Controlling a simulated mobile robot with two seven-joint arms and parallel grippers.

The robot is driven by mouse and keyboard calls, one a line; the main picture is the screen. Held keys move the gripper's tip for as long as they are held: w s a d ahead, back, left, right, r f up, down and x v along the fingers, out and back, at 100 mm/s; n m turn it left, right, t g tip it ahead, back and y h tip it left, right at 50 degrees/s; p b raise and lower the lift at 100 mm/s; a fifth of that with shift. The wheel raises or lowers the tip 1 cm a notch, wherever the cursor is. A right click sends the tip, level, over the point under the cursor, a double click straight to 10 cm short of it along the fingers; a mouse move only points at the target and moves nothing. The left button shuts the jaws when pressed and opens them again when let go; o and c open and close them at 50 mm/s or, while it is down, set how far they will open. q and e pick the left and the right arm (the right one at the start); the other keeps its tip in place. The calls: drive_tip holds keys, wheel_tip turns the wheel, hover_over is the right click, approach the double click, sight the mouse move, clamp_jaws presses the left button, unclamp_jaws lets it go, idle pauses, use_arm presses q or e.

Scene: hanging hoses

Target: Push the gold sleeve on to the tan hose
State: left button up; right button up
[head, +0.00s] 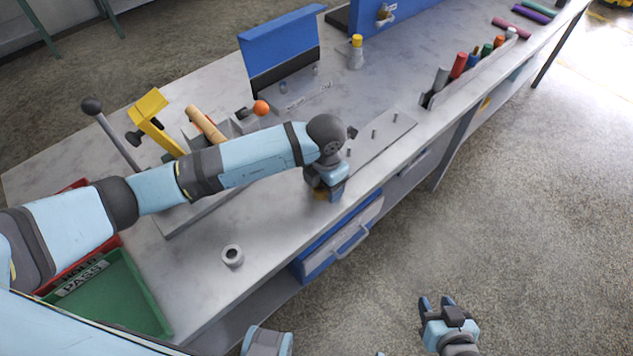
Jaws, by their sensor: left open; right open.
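The tan hose (206,125) is a short tan tube lying tilted in a grey holder at the left of the bench, behind my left forearm. A small gold piece, which looks like the gold sleeve (319,194), shows just under my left gripper, near the bench's front edge. The gripper hides most of it. My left gripper (332,194) points down over it, open; I cannot tell whether its fingers touch the gold piece. The gold piece is well apart from the tan hose. My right gripper (437,302) is open and empty, out over the floor in front of the bench.
A yellow clamp (152,115) and an orange-knobbed part (260,108) stand near the hose. A grey ring (232,256) lies on clear bench (275,225). A green tray (110,295) is at lower left. A pegged plate (385,138) lies right of my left gripper.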

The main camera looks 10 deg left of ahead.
use_arm(q)
drive_tip(key=shift+s, duration=0.15)
drive_tip(key=shift+c, duration=0.7)
drive_tip(key=c, duration=0.7)
